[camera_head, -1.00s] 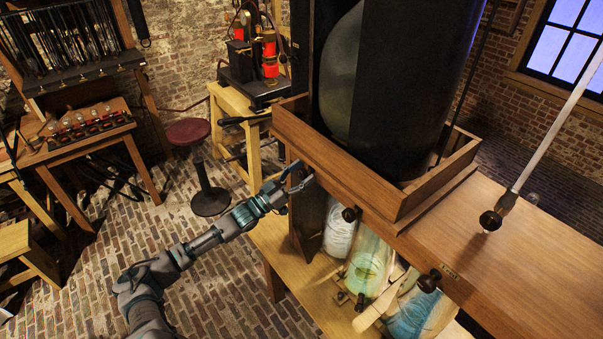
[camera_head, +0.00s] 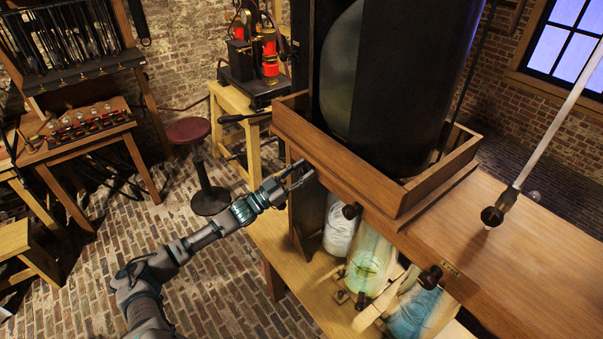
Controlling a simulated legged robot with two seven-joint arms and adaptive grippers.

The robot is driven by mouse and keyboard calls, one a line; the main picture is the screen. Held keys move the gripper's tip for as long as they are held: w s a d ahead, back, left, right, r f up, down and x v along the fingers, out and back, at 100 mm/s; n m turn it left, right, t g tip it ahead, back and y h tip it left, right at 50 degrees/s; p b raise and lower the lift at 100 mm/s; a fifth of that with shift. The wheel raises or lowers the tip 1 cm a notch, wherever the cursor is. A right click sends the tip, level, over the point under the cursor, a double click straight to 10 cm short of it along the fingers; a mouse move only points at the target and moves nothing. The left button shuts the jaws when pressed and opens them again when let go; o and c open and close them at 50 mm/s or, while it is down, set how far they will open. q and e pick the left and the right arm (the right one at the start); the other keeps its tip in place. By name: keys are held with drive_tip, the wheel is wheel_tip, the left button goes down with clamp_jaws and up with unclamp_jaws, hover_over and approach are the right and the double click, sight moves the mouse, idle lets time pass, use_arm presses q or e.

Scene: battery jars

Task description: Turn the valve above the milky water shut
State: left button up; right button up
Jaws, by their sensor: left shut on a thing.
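My left gripper (camera_head: 298,175) is at the left front corner of the wooden shelf, with its arm reaching in from the lower left. It is shut on a valve at the shelf's front edge, which its fingers almost fully hide. Below and to its right is a jar of whitish, milky water (camera_head: 339,228), partly covered by the shelf. A jar of greenish-yellow water (camera_head: 366,262) and a jar of blue water (camera_head: 412,314) stand beside it. Two more dark valve knobs (camera_head: 350,211) and (camera_head: 430,277) stick out along the shelf edge. My right gripper is not in view.
The wooden shelf (camera_head: 480,235) carries a tray (camera_head: 345,172) with a large dark cylinder (camera_head: 410,80). A pale rod (camera_head: 555,110) slants up at the right. A stool (camera_head: 190,131) and a workbench (camera_head: 90,142) stand at the left.

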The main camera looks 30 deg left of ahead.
use_arm(q)
drive_tip(key=shift+a+r, duration=0.1)
drive_tip(key=shift+r, duration=0.1)
drive_tip(key=o, duration=0.9)
drive_tip(key=shift+c, duration=0.2)
drive_tip(key=o, duration=0.3)
drive_tip(key=shift+w, duration=0.1)
drive_tip(key=shift+w+f, duration=0.1)
drive_tip(key=shift+f, duration=0.05)
drive_tip(key=shift+s+a+f, duration=0.1)
drive_tip(key=shift+s+f, duration=0.15)
drive_tip(key=shift+s, duration=0.15)
drive_tip(key=v, duration=1.1)
